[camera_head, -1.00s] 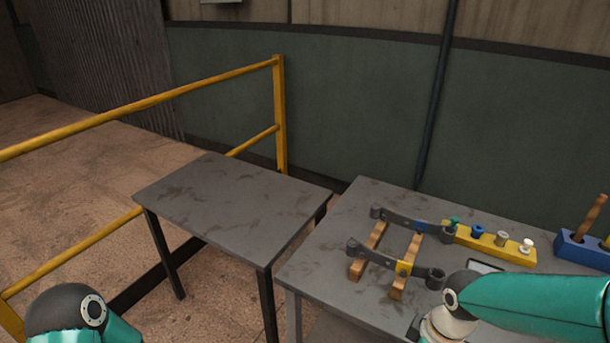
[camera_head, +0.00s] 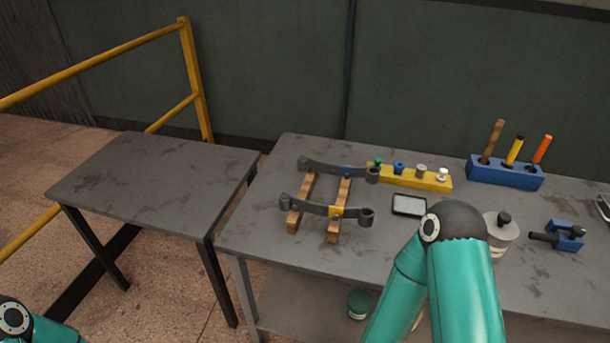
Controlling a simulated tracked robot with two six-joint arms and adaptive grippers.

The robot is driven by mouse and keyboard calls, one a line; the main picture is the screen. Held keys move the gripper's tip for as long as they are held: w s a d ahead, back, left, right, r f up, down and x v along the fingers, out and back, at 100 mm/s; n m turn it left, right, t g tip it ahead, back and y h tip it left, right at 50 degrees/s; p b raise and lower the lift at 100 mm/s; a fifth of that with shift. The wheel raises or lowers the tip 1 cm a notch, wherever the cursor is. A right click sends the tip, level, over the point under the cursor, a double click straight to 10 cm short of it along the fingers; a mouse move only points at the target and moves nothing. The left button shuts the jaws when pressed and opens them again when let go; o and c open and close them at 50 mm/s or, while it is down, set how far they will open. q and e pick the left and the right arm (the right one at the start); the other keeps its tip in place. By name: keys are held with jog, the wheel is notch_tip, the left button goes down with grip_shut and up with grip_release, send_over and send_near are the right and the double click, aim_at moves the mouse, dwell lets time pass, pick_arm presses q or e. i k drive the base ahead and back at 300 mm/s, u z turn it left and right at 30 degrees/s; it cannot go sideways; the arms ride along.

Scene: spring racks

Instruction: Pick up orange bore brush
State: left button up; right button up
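A blue block rack (camera_head: 505,174) stands at the back right of the workbench. It holds three upright, slightly tilted handles. The rightmost is orange and looks like the orange bore brush (camera_head: 542,150); its lower end is hidden in the rack. Beside it are a yellow handle with a dark tip (camera_head: 515,149) and a brown wooden handle (camera_head: 492,141). My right arm reaches up at the lower middle, in front of the workbench, and its gripper is out of view. Only a bit of my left arm shows at the bottom left; its gripper is out of view too.
On the workbench (camera_head: 270,223), two dark leaf springs (camera_head: 311,208) lie across wooden bars. A yellow block (camera_head: 428,182) holds several bushings. A small screen (camera_head: 409,205), a pale canister (camera_head: 502,230) and a blue vise (camera_head: 567,236) are near my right arm. An empty table (camera_head: 150,185) and yellow railing stand left.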

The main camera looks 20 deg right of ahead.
aim_at(544, 144)
jog(key=u, duration=1.3)
jog(key=i, duration=0.15)
jog(key=z, duration=3.05)
jog(key=k, duration=0.9)
jog(key=z, duration=0.2)
jog(key=i, duration=0.9)
jog(key=u, duration=0.1)
